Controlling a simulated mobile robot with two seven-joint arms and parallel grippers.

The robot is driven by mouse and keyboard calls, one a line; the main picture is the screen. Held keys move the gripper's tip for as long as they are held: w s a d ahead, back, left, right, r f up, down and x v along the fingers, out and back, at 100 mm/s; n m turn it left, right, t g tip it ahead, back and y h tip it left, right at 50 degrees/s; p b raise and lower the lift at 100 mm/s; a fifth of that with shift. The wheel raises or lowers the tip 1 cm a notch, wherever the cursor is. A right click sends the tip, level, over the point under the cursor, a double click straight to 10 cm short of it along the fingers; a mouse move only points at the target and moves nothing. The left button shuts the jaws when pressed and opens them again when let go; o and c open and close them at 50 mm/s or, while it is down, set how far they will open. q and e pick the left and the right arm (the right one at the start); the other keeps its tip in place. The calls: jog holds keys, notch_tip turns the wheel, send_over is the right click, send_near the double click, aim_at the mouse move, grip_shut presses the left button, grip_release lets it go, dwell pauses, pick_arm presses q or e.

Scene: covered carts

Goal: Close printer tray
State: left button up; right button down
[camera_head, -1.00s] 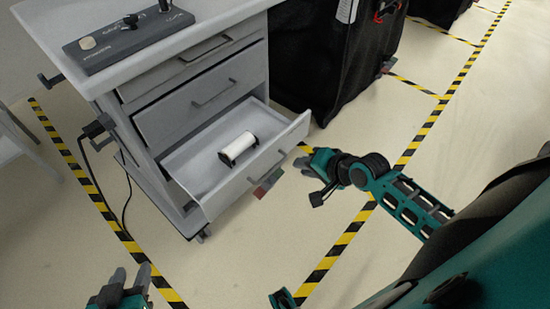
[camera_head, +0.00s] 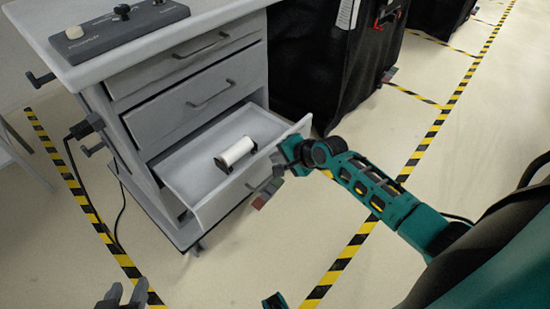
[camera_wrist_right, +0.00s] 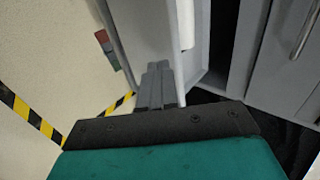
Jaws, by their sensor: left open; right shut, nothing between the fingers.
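The open drawer (camera_head: 205,182), the only tray-like thing in view, is the lowest of the grey cabinet. It sticks out toward the lower right with a white roll (camera_head: 237,153) inside. My right gripper (camera_head: 279,162) is at the drawer's front panel, near its right part, and hides part of the panel. In the right wrist view its shut, empty fingers (camera_wrist_right: 155,86) overlap the grey panel; I cannot tell whether they touch it. My left gripper (camera_head: 123,296) is open and empty at the bottom edge, over the floor and away from the cabinet.
Two shut drawers (camera_head: 195,98) are above the open one. A control box (camera_head: 120,32) lies on the cabinet top. A black covered cart (camera_head: 320,60) stands behind to the right. Yellow-black floor tape (camera_head: 350,250) crosses the clear floor.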

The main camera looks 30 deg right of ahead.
jog(key=shift+w+a, duration=0.2)
jog(key=shift+w, duration=0.35)
pick_arm(q)
jog(key=shift+s+f, duration=0.1)
jog(key=shift+f, duration=0.15)
pick_arm(e)
jog(key=shift+w, duration=0.1)
